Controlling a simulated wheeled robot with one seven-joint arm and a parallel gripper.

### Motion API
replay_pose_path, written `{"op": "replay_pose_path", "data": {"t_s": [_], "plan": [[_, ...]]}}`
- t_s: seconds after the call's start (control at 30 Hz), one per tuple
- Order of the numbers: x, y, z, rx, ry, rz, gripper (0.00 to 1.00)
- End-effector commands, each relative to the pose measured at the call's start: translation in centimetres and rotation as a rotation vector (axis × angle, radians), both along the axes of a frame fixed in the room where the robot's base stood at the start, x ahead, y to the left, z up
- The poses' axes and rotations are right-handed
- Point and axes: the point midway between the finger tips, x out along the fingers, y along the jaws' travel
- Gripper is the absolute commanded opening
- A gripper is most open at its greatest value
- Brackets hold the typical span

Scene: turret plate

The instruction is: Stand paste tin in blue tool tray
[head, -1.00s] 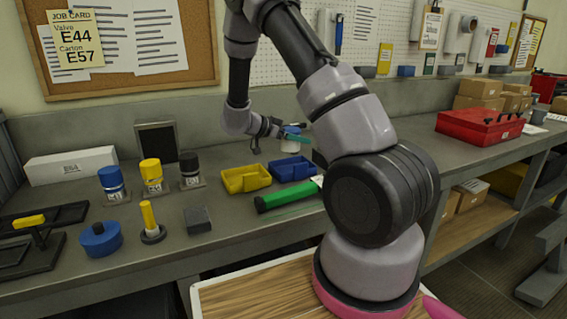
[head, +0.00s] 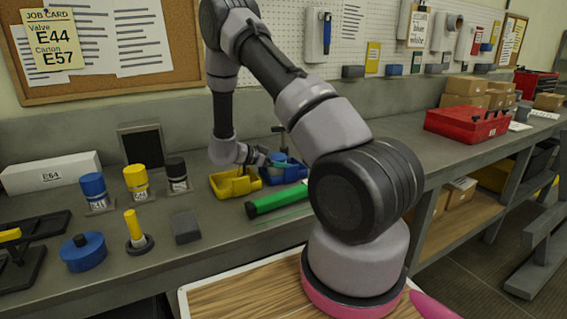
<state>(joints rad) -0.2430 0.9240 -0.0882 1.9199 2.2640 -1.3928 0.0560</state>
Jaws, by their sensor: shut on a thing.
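The paste tin (head: 278,160) is a small bluish can, upright as far as I can see, at the back of the bench in the head view. My gripper (head: 268,158) is shut on it from the left. The blue tool tray (head: 291,177) lies on the bench beside the yellow tray. The tin is at the blue tray's left part, over or inside it. I cannot tell whether its base touches the tray floor. My arm is close to the tray's right side, and the tin's lower part is hard to make out.
The yellow tray (head: 236,188) sits just left of the blue one. A green tool (head: 275,202) lies in front. Blue, yellow and black valves (head: 136,182) stand to the left. A red toolbox (head: 467,123) is far right. Bare bench lies between it and my arm.

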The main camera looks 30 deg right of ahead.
Motion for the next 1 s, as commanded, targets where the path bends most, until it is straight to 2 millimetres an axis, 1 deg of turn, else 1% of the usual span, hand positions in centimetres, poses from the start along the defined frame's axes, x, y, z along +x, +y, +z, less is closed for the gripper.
{"op": "replay_pose_path", "data": {"t_s": [0.17,0.33,0.37,0.4,0.63,0.73,0.87,1.0], "plan": [[0.0,0.0,0.1,0.000,-0.001,0.001,0.11],[0.0,0.0,-0.4,-0.001,0.000,0.001,0.11],[0.0,0.1,-0.4,0.000,0.000,0.001,0.92],[0.0,0.0,-0.4,0.000,0.000,0.001,1.00],[0.0,0.0,-0.3,0.001,-0.001,0.000,1.00],[0.0,0.0,0.3,0.001,-0.003,-0.001,1.00],[0.0,2.0,0.9,0.001,-0.003,0.004,1.00],[-0.1,4.9,2.1,0.001,-0.003,0.005,1.00]]}}
